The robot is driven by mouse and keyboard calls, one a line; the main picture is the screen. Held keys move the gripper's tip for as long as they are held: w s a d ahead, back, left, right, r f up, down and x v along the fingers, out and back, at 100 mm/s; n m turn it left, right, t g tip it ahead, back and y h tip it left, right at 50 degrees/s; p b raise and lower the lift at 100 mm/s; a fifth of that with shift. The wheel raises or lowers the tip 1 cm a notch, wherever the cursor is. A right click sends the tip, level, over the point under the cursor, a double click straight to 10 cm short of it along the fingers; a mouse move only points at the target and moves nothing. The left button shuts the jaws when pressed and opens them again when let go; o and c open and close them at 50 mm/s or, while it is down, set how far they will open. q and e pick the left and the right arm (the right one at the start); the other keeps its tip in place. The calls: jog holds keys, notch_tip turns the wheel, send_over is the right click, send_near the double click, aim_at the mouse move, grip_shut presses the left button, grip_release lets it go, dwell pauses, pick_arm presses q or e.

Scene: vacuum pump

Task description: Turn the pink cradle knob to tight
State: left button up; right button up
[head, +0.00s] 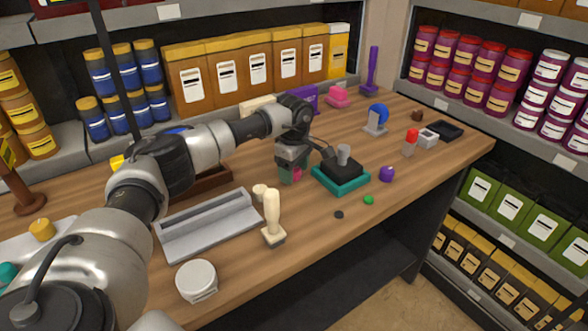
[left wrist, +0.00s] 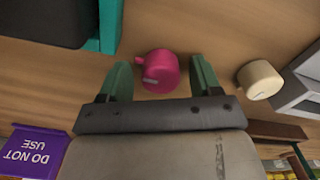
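The pink knob (left wrist: 160,71) is a short round knob with a small grey mark on its side. In the left wrist view it sits between the fingers of my left gripper (left wrist: 161,76), with a gap on each side. In the head view only a small pink patch of the knob (head: 297,175) shows; my left gripper (head: 291,170) hides most of it. The gripper is open, with its green fingers pointing down at the bench. Which way the knob's mark is set against any scale cannot be told. My right gripper is in neither view.
A black block on a teal base (head: 342,182) stands close right of the gripper. A cream knob (left wrist: 260,80) is on the other side, near a grey tray (head: 208,224). A cream-handled stamp (head: 272,218) stands nearer the front. A purple sign (left wrist: 34,155) is behind.

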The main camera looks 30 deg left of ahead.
pick_arm(q)
notch_tip(320, 180, up, 11)
jog(key=b, duration=0.1)
dwell(0.6)
jog(key=shift+f, duration=0.1)
